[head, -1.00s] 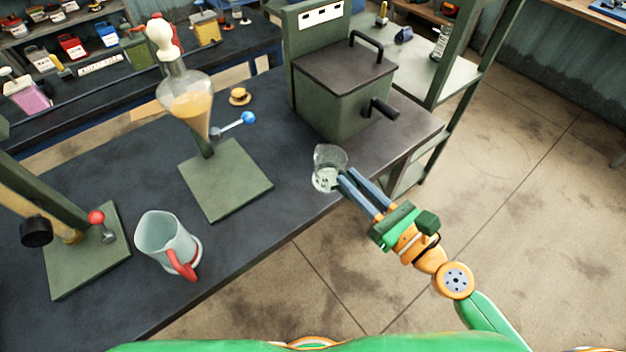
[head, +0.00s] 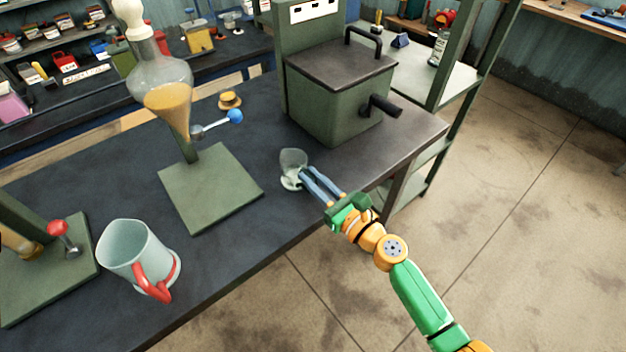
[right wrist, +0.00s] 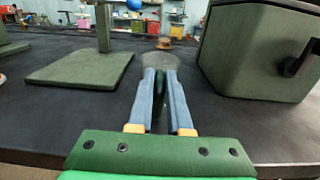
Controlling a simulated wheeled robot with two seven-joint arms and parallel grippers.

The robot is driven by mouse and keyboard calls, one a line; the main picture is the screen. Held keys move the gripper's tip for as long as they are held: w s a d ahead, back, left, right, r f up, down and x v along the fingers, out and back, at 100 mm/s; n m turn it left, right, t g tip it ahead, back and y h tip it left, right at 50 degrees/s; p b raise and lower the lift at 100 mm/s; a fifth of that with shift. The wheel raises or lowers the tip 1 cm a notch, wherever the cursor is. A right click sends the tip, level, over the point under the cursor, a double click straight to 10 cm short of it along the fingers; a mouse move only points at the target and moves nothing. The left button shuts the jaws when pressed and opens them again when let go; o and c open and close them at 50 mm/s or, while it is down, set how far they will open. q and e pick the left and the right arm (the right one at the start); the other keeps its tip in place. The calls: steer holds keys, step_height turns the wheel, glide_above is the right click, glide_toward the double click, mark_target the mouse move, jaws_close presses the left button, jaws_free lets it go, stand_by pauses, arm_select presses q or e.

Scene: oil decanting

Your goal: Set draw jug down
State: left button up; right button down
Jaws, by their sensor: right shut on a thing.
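The small clear glass jug (head: 292,163) is at the front right of the dark bench in the head view, upright or nearly so. My right gripper (head: 306,182) reaches it from the bench's front edge, its two blue fingers shut on the jug's near side. Whether the jug's base touches the bench top, I cannot tell. In the right wrist view the fingers (right wrist: 160,75) are close together with a narrow dark green piece between them; the jug itself is hard to make out there. My left gripper is not in view.
A green plate stand (head: 205,190) carries a glass funnel of amber oil (head: 172,104) left of the jug. A lidded green box (head: 338,95) stands behind right. A larger pale jug (head: 135,248) with a red handle is at left front. Bare bench lies around the small jug.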

steer(key=c, duration=0.8)
jaws_free()
steer(key=shift+c, duration=0.2)
steer(key=shift+s+d+r, duration=0.1)
steer(key=b+v, duration=0.2)
steer(key=v, duration=0.9)
steer(key=s+d+f+n+g+h, duration=0.2)
steer(key=f+n, duration=0.2)
steer(key=f, duration=0.5)
steer(key=s+d+f+n+g+h, duration=0.2)
steer(key=d+f+n+h, duration=0.1)
steer(key=f, duration=0.5)
steer(key=s+d+f+n+g+h, duration=0.15)
steer(key=f+n, duration=0.25)
steer(key=f, duration=0.5)
steer(key=s+d+f+n+g+h, duration=0.1)
steer(key=s+f+n+g, duration=0.1)
steer(key=s+f+n, duration=0.3)
steer(key=s+d+f+n+g+h, duration=0.1)
steer(key=s+f+n+g, duration=0.2)
steer(key=s+f+n, duration=0.2)
steer(key=s+d+f+n+g+h, duration=0.1)
steer(key=s+f+n+g+h, duration=0.1)
steer(key=s+f+n, duration=0.4)
steer(key=s+n+g, duration=0.1)
steer(key=s+n, duration=0.3)
steer(key=s, duration=0.4)
steer(key=shift+s+d, duration=0.25)
steer(key=shift+s, duration=0.1)
